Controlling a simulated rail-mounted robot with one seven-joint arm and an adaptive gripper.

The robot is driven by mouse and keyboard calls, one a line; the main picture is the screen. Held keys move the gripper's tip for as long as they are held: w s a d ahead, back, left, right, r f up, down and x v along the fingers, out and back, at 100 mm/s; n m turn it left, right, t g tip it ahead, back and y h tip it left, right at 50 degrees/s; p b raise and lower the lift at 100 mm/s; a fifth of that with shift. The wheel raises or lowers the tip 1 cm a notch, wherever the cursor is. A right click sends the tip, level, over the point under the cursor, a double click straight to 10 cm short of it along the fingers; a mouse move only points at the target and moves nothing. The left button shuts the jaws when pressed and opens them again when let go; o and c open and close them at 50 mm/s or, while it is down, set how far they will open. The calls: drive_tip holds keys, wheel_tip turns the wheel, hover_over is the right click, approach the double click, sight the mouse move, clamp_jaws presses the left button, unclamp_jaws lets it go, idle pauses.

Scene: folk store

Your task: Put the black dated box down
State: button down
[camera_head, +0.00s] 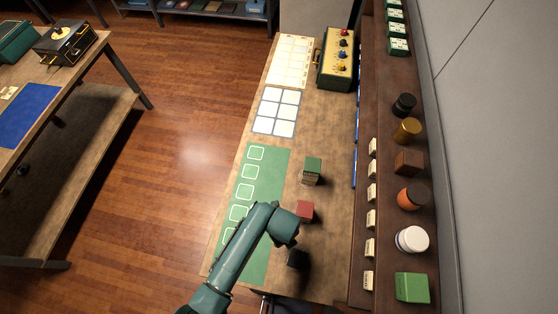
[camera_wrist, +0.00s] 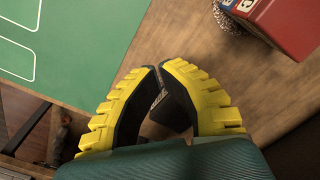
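The black dated box (camera_wrist: 174,108) shows as a dark block between the two yellow, black-padded fingers of my gripper (camera_wrist: 158,68) in the wrist view. The fingertips are close together and the fingers curve around the block, so the gripper looks shut on it. Part of the box is hidden by the fingers and the teal palm. In the head view a small black block (camera_head: 297,258) shows at the lower end of the counter, just below the end of my arm. My fingers are hidden there. The height of the box above the counter is hard to tell.
A red box (camera_head: 305,211), also in the wrist view (camera_wrist: 285,22), stands close by, with a green-topped box (camera_head: 312,168) beyond. The green mat (camera_head: 273,190) with white outlined squares lies left, partly under my arm. A shelf (camera_head: 385,185) with jars and labels runs along the right.

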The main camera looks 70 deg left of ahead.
drive_tip(key=a, duration=0.3)
drive_tip(key=s+a+b, duration=0.1)
drive_tip(key=a, duration=0.2)
drive_tip(key=shift+s+a, duration=0.15)
drive_tip(key=shift+a, duration=0.15)
